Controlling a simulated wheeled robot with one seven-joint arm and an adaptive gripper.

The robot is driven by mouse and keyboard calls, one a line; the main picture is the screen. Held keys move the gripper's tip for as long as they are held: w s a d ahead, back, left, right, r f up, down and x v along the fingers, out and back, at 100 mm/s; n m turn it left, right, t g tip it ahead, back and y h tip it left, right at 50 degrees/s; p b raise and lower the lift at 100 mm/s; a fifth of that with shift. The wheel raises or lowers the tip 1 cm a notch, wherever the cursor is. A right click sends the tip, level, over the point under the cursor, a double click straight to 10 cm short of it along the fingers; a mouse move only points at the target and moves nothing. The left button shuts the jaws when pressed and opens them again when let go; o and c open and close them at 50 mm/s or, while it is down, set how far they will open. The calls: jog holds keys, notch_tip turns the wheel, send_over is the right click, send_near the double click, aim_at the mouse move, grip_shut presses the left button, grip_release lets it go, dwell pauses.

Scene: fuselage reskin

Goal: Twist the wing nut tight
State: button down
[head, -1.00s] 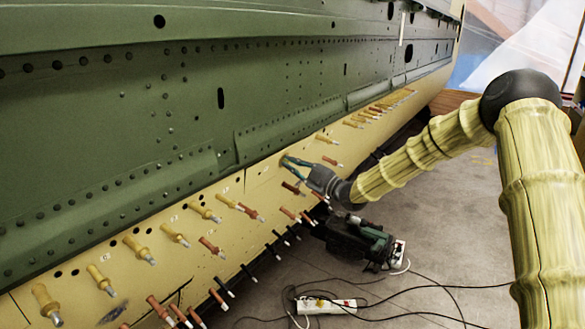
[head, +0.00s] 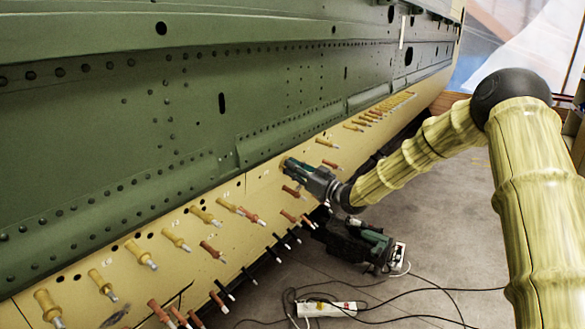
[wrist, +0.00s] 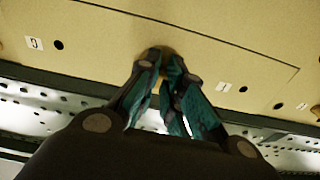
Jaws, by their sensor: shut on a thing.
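My gripper (head: 290,166) is at the yellow skin panel (head: 262,180), on the strip just below the green fuselage structure. In the wrist view its teal fingers (wrist: 165,62) are closed around a small tan fastener (wrist: 168,50) at the panel surface. The fingers cover most of this fastener, so its wings and its seating against the panel cannot be made out. In the head view the gripper body hides the fastener fully.
Several yellow pins (head: 207,216) and red pins (head: 212,249) stick out of the panel on both sides of my gripper. A dark green machine (head: 362,242) and a white power strip (head: 326,309) with cables lie on the floor below. The grey floor at right is partly clear.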

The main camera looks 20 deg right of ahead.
jog(key=m, duration=0.3)
jog(key=m+p, duration=0.1)
jog(key=shift+s+f+m, duration=0.1)
jog(key=shift+f+m, duration=0.15)
jog(key=shift+m, duration=0.05)
jog(key=c, duration=2.2)
grip_release()
jog(key=m+p, duration=0.1)
jog(key=m, duration=0.4)
jog(key=shift+d, duration=0.15)
jog(key=o, duration=0.7)
jog(key=shift+d, duration=0.1)
jog(key=o, duration=0.6)
jog(key=shift+a+r, duration=0.15)
jog(key=shift+a, duration=0.05)
jog(key=shift+d, duration=0.15)
jog(key=v, duration=1.2)
